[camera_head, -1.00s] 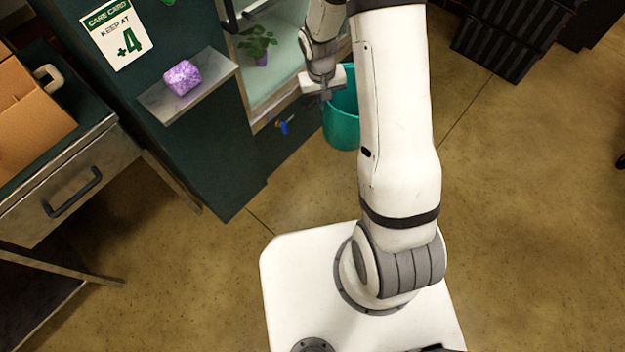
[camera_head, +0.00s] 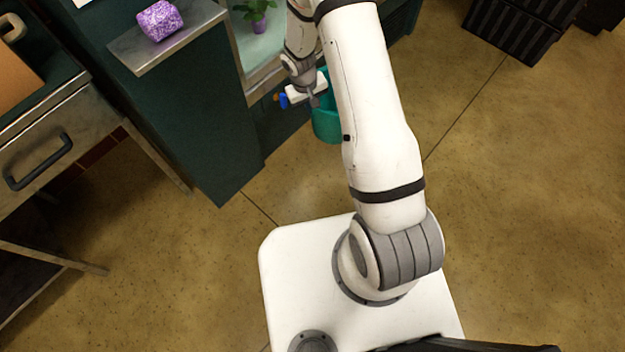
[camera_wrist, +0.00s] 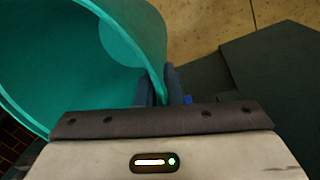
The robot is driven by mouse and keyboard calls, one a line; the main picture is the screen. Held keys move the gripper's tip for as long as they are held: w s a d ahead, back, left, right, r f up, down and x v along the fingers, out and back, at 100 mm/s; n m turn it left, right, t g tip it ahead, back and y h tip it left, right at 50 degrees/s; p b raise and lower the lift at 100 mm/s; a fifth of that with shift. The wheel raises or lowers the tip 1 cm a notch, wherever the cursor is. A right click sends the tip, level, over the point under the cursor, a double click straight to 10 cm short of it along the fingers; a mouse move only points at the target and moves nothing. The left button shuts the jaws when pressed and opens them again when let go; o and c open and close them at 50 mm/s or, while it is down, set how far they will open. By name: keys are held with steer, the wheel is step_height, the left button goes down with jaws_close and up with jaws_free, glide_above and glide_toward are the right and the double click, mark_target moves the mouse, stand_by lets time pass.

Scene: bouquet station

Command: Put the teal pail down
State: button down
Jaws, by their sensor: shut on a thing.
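The teal pail (camera_head: 328,122) hangs from my gripper (camera_head: 317,97), partly hidden behind my arm in the head view. In the wrist view the pail (camera_wrist: 75,60) fills the upper left, with its open mouth and inner wall showing. My gripper (camera_wrist: 162,92) is shut on the pail's rim, one finger inside and one outside the wall. The pail looks empty where I can see in. Its base is hidden, and I cannot tell how far it is above the floor.
A dark green cabinet (camera_head: 210,135) stands left of the pail, with a shelf (camera_head: 190,28) holding a purple block (camera_head: 160,20). A potted plant (camera_head: 258,12) stands behind. A drawer bench (camera_head: 75,125) is at far left. Black crates (camera_head: 520,28) stand at upper right. Open floor (camera_head: 520,180) lies right.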

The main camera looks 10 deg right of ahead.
steer(key=a+f+n+b, duration=0.1)
steer(key=f+b, duration=0.7)
steer(key=f, duration=1.1)
steer(key=w+a+f+n+b, duration=0.1)
steer(key=a+f+b, duration=0.3)
steer(key=f+b, duration=0.5)
steer(key=shift+a+f+n+t+b, duration=0.25)
steer(key=shift+f+n, duration=0.35)
steer(key=shift+f, duration=4.8)
steer(key=shift+d+f, duration=0.1)
steer(key=shift+f+b, duration=0.1)
steer(key=shift+b, duration=0.25)
steer(key=c, duration=1.6)
jaws_free()
steer(key=shift+o, duration=0.2)
